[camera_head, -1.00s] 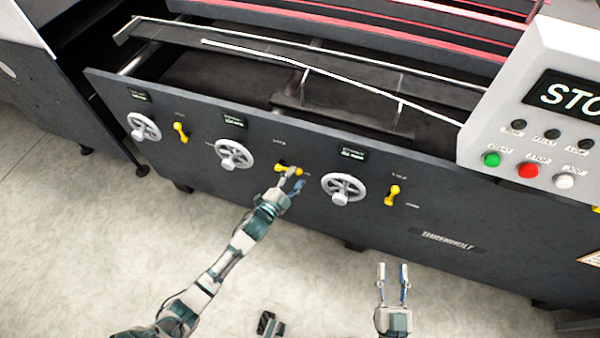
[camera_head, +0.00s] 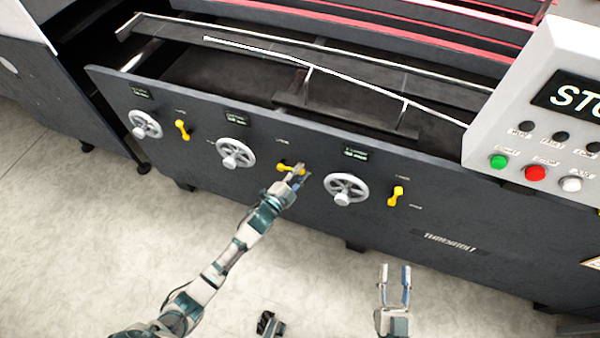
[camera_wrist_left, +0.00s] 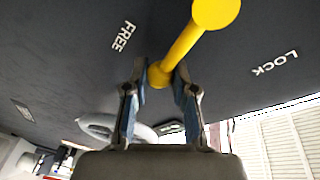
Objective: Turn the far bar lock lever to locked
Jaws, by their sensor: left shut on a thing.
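The middle yellow lever (camera_head: 284,167) sits on the dark front panel between two handwheels. My left gripper (camera_head: 302,172) is at its right end. In the left wrist view, the left gripper's fingers (camera_wrist_left: 160,78) are around the rounded end of the yellow lever (camera_wrist_left: 183,44), shut on it. The word FREE (camera_wrist_left: 123,37) is left of the lever and LOCK (camera_wrist_left: 275,63) is right of it. The lever's end lies between the two words. Two other yellow levers, left (camera_head: 182,130) and right (camera_head: 397,196), stand apart. My right gripper (camera_head: 395,275) is open and empty below the panel.
Handwheels stick out at left (camera_head: 145,125), middle (camera_head: 236,153) and right (camera_head: 346,188) of the panel. The right one is close to my left gripper. A control box (camera_head: 520,118) with buttons is at the right. The floor (camera_head: 90,240) in front is clear.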

